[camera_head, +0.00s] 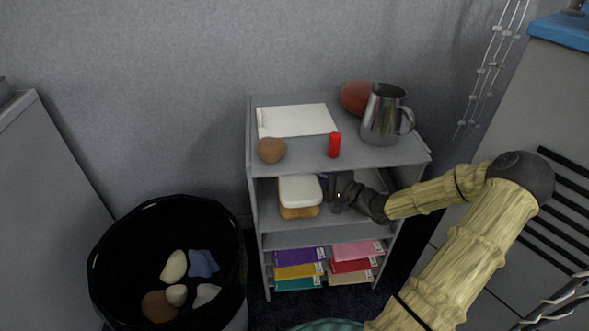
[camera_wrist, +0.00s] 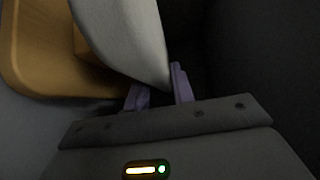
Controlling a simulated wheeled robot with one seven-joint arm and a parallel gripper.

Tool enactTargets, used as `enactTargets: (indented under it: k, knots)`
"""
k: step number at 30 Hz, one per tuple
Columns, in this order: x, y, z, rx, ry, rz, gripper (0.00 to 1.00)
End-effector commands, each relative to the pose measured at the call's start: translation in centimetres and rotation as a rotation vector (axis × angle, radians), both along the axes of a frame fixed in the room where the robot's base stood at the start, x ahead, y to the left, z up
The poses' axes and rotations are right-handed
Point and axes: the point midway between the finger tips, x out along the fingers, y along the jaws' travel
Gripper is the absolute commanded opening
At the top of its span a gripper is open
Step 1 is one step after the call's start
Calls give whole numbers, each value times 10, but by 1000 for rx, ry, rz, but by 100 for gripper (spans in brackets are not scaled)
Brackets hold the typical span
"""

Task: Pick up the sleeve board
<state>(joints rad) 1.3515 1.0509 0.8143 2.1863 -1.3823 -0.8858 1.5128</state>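The sleeve board (camera_head: 300,189) has a white padded top over a wooden base and lies on the middle shelf of the grey unit. My gripper (camera_head: 327,190) reaches into that shelf from the right, at the board's right side. In the wrist view, the edge of the white top (camera_wrist: 135,40) comes down between the two purple fingers of my gripper (camera_wrist: 160,92). The wooden base (camera_wrist: 35,60) shows at the left. The fingers stand apart with the white edge between them; whether they press on it is unclear. The board still appears to rest on the shelf.
The shelf top (camera_head: 310,166) lies close above my gripper and holds a metal pitcher (camera_head: 383,118), a red cylinder (camera_head: 334,145), a brown lump (camera_head: 272,150) and a white tray (camera_head: 297,120). Colored folders (camera_head: 300,256) fill the lower slots. A black bin (camera_head: 120,240) stands left.

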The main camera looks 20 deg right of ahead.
Motion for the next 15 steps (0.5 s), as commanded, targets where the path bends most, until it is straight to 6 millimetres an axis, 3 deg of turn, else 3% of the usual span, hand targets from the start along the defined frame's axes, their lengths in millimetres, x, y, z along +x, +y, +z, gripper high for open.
enactTargets:
  k: [1,3,15]
  knots:
    - [0,0,0,0,0,0,14]
    - [0,0,0,0,0,0,0]
    - [0,0,2,0,-4,0,0]
